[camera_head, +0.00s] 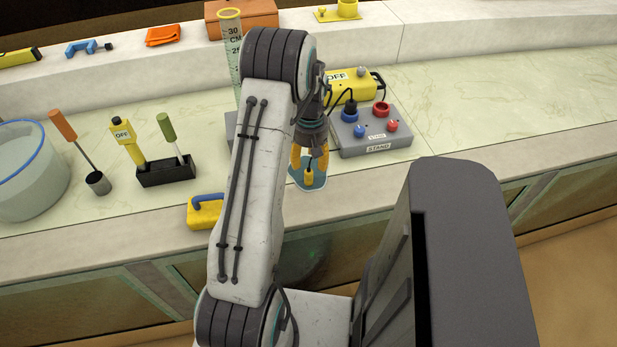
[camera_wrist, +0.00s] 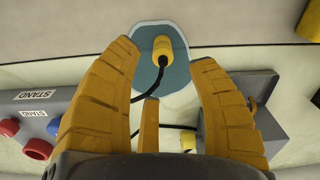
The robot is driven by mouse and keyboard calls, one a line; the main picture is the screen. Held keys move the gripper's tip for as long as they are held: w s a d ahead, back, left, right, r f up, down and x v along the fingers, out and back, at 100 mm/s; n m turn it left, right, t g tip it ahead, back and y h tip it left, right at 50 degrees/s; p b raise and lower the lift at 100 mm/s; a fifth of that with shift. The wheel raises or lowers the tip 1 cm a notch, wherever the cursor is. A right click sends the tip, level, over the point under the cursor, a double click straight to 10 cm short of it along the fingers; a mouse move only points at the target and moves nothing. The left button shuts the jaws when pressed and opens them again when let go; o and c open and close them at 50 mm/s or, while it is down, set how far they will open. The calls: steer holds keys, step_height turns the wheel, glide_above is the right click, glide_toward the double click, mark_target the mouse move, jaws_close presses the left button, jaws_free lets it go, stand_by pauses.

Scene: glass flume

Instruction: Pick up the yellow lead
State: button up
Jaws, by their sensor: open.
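The yellow lead (camera_head: 309,178) is a small yellow plug with a black cable. It lies on a teal-blue pad (camera_head: 318,183) near the counter's front edge. In the wrist view the plug (camera_wrist: 163,47) is between and just beyond my gripper's tips, and its cable runs back down between the fingers. My gripper (camera_head: 309,163) points down over the pad with its orange fingers spread. The wrist view shows it open (camera_wrist: 164,58) and holding nothing; whether a finger touches the lead cannot be told.
A grey STAND box (camera_head: 375,133) with red and blue sockets is right of my gripper, a yellow OFF box (camera_head: 352,87) behind it. Left are a yellow block with a blue handle (camera_head: 205,212), a black holder (camera_head: 166,171) and a round tub (camera_head: 30,175). The right counter is clear.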

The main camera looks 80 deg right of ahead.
mark_target(309, 171)
steer(key=shift+w+f+p, duration=0.15)
steer(key=shift+f+p, duration=0.5)
steer(key=shift+f, duration=3)
jaws_close()
